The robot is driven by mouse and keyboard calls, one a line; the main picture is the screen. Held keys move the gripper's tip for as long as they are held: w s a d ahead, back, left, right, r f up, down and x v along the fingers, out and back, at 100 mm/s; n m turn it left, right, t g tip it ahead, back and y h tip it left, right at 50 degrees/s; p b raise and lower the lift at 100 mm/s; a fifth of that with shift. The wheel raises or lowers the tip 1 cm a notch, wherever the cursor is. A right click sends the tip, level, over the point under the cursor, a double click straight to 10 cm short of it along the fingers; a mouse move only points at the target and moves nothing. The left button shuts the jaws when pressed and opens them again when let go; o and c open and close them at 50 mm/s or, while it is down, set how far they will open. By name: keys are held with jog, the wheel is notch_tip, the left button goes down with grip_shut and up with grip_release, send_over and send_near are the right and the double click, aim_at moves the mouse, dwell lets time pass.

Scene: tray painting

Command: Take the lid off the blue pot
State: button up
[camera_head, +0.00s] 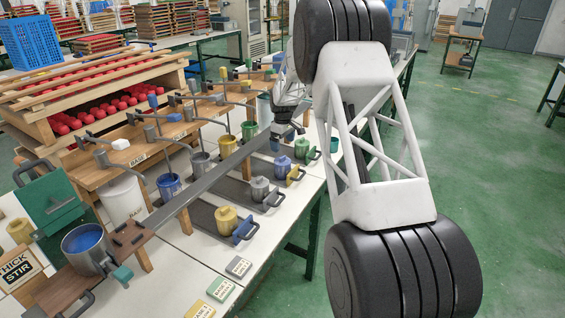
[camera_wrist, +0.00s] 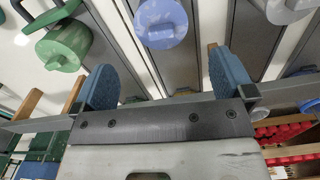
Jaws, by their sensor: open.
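The blue pot (camera_head: 282,166), a pale lavender blue, stands in the row near the table's right edge, between a grey pot (camera_head: 260,189) and a green pot (camera_head: 301,148). Its lid seems to be on, with a knob on top. In the wrist view the blue pot (camera_wrist: 160,22) is at the top centre, beyond my fingertips and apart from them. My gripper (camera_head: 287,138) is above the table behind the row, open and empty. In the wrist view the blue fingers of my gripper (camera_wrist: 160,62) are spread wide.
A yellow pot (camera_head: 227,221) stands at the near end of the row. A long grey rail (camera_head: 215,174) runs behind the row. Open pots, including a darker blue one (camera_head: 170,187), hang or stand by the wooden rack (camera_head: 120,155).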

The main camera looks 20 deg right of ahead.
aim_at(282, 157)
jog(key=shift+f, duration=1.25)
jog(key=shift+f, duration=2.65)
jog(key=c, duration=0.8)
